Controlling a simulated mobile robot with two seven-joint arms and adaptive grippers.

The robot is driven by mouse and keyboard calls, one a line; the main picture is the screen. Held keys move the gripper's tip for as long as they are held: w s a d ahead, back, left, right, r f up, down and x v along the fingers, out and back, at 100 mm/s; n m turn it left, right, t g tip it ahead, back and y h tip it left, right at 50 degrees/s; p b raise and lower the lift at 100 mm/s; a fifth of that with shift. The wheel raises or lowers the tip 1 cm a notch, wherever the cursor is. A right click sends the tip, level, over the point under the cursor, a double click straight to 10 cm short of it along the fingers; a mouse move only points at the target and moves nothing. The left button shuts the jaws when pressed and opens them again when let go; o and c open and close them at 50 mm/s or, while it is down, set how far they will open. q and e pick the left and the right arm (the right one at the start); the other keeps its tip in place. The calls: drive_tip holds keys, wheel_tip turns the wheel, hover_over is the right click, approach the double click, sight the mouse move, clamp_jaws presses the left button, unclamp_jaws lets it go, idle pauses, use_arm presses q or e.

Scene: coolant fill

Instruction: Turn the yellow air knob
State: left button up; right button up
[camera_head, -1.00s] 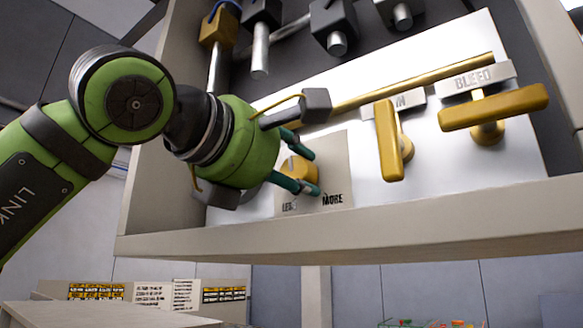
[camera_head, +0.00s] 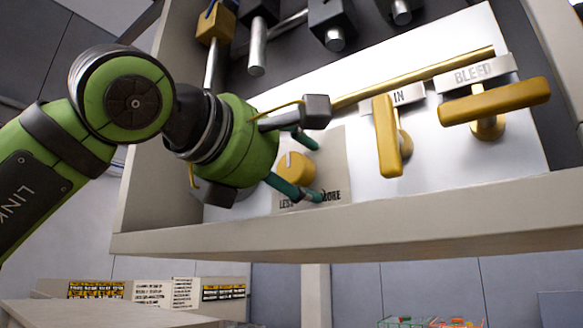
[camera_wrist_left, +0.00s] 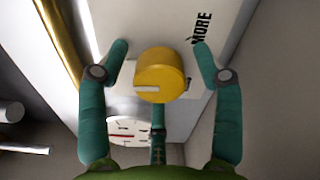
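The yellow air knob (camera_head: 295,170) is a round knob on a beige plate marked LESS and MORE, low on the white panel. It also shows in the left wrist view (camera_wrist_left: 160,77), with a pale pointer mark on its face. My left gripper (camera_head: 308,168) is at the knob with its teal fingers spread. In the left wrist view the fingertips (camera_wrist_left: 159,48) stand on either side of the knob, with a visible gap on both sides. The left gripper is open and holds nothing. My right gripper is in neither current view.
To the right are a yellow IN handle (camera_head: 388,137) and a yellow BLEED handle (camera_head: 494,104). A brass pipe (camera_head: 420,77) runs above the knob. The cabinet's front ledge (camera_head: 350,232) lies just below. A round gauge (camera_wrist_left: 130,130) shows in the left wrist view.

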use_arm(q)
drive_tip(key=v, duration=1.2)
idle(0.4)
